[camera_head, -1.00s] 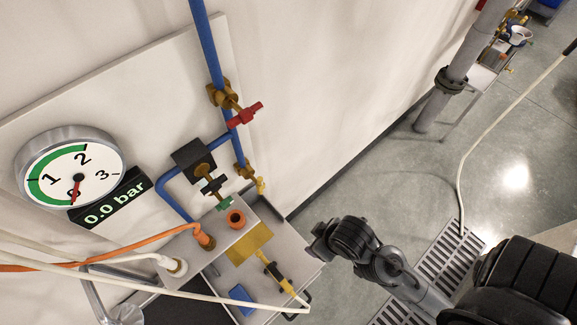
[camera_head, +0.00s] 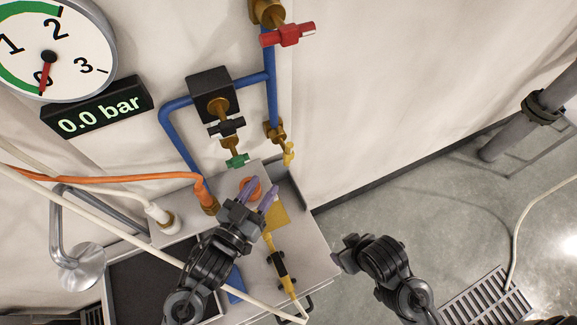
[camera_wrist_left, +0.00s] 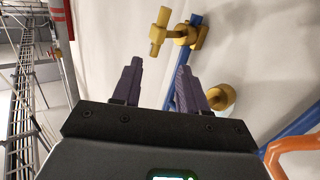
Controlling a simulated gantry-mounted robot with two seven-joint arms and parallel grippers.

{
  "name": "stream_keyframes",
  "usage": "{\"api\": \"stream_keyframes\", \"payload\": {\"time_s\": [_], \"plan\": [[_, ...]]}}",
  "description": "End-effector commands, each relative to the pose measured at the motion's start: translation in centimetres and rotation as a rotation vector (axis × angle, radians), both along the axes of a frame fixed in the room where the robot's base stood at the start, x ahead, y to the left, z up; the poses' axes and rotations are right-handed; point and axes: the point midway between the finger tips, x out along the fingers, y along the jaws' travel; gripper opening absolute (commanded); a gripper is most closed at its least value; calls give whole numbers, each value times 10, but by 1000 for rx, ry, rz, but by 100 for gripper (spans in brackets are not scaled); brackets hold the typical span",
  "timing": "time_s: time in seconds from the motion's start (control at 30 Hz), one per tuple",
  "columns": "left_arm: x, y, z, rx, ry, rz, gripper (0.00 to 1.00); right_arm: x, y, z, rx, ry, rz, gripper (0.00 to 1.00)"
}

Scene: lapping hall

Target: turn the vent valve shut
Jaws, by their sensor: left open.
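A small valve with a yellow handle (camera_head: 289,153) sits at the lower end of the blue pipe; no label shows which valve is the vent. Other valves have a red handle (camera_head: 288,34), a black handle (camera_head: 227,127) and a green handle (camera_head: 237,160). My left gripper (camera_head: 265,186) is open and empty, its purple fingers below the yellow handle in the head view. In the left wrist view the yellow handle (camera_wrist_left: 158,32) lies beyond the open fingers (camera_wrist_left: 158,72), apart from them. My right gripper (camera_head: 343,252) is at the lower right; its jaws are unclear.
The round gauge (camera_head: 48,50) points to 0 and the display (camera_head: 97,107) reads 0.0 bar. An orange hose (camera_head: 110,178) and white hoses cross the bench at left. A yellow-and-black tool (camera_head: 281,266) lies on the bench.

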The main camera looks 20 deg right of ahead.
Motion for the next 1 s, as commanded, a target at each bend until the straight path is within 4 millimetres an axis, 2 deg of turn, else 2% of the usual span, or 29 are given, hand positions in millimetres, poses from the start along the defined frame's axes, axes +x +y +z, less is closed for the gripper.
{"api": "stream_keyframes", "payload": {"time_s": [0.03, 0.2, 0.47, 0.8, 1.0], "plan": [[5, -4, -11, 7, -32, -21, 43, 0, 0, -18, -1, -1, 2, 65], [12, -12, -10, 22, -88, -57, 43, 0, -2, -31, -8, -2, 5, 65], [26, -30, -6, 24, -103, -65, 43, 0, -2, -29, -7, -5, 6, 65], [58, -74, -7, 26, -101, -65, 43, 1, -1, -25, -3, -5, 2, 65], [72, -92, -7, 25, -101, -64, 43, 1, 0, -24, 1, -6, -1, 65]]}}
